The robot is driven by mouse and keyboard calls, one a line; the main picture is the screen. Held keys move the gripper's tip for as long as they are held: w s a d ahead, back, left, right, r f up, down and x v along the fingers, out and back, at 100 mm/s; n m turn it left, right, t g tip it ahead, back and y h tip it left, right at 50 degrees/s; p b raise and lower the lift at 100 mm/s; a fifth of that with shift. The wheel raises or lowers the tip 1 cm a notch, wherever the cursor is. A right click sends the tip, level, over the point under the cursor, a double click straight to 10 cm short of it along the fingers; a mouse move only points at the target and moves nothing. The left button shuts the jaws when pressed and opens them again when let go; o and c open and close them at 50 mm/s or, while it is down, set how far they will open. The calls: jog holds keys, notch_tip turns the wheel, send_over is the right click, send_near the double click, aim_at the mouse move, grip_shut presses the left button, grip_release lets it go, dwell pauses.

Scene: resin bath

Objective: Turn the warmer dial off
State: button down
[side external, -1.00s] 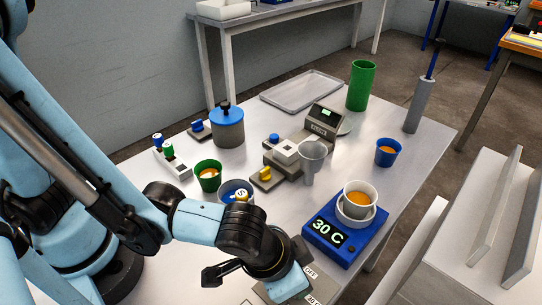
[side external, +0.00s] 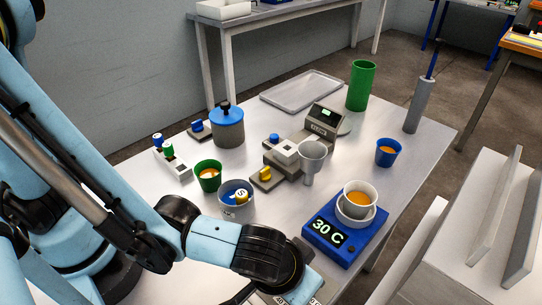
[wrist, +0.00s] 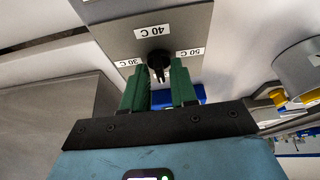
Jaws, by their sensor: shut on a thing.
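The dial panel (wrist: 140,32) is a grey plate with labels 30 C, 40 C and 50 C in the wrist view. Its black dial knob (wrist: 158,58) lies between the tips of my gripper's green fingers (wrist: 158,76), which are shut on it. The OFF label is not visible now. In the side view my gripper (side external: 303,287) is low at the bottom edge and hides the knob and most of the panel. The blue warmer (side external: 318,255) reads 30 C. A white cup with orange liquid (side external: 359,190) sits in a white bowl (side external: 352,221) on it.
A blue cup (side external: 388,151), a funnel (side external: 312,158), a green cup (side external: 208,177) and a grey cup with a yellow-capped item (side external: 231,210) stand farther back. A blue-lidded pot (side external: 228,128) and a tray (side external: 300,91) are behind.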

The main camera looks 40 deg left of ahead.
jog(key=c, duration=1.2)
grip_release()
jog(key=shift+s+r, duration=0.2)
jog(key=shift+r, duration=0.3)
jog(key=v, duration=0.4)
jog(key=shift+r, duration=3.45)
